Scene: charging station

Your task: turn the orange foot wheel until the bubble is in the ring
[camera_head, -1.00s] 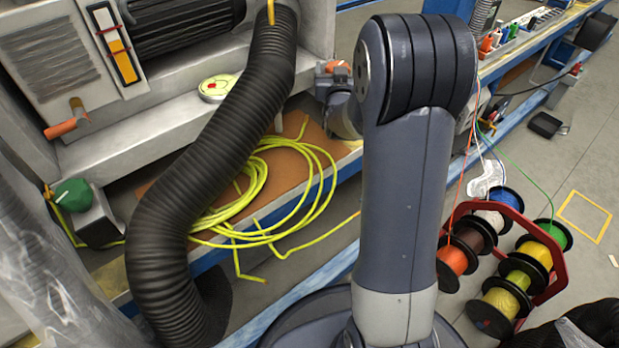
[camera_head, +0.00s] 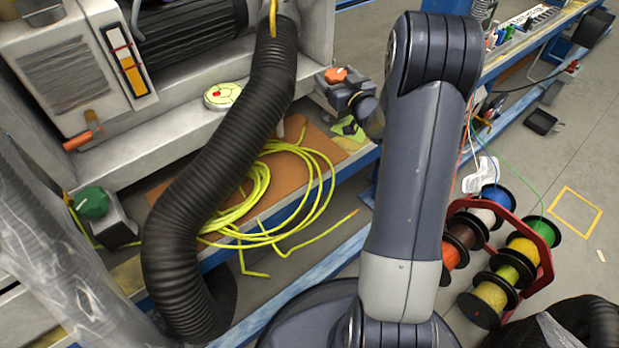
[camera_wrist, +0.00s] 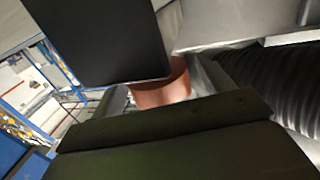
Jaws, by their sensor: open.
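The orange foot wheel (camera_head: 337,75) shows at the far end of my arm, at the right end of the machine's base. In the wrist view it is an orange cylinder (camera_wrist: 165,88), partly hidden, between the two dark jaws of my gripper (camera_wrist: 150,94). The jaws are open; I cannot tell whether either touches the wheel. In the head view my gripper (camera_head: 346,87) is small and hard to separate from the grey parts by the wheel. The round level (camera_head: 223,95) has a yellow-green face with a red spot left of its middle; the bubble and ring are too small to tell.
A thick black ribbed hose (camera_head: 215,170) runs down past the level. A green knob (camera_head: 92,202) stands at the left. Coiled yellow cable (camera_head: 300,195) lies on the bench. A red rack of cable spools (camera_head: 545,262) stands on the floor at the right.

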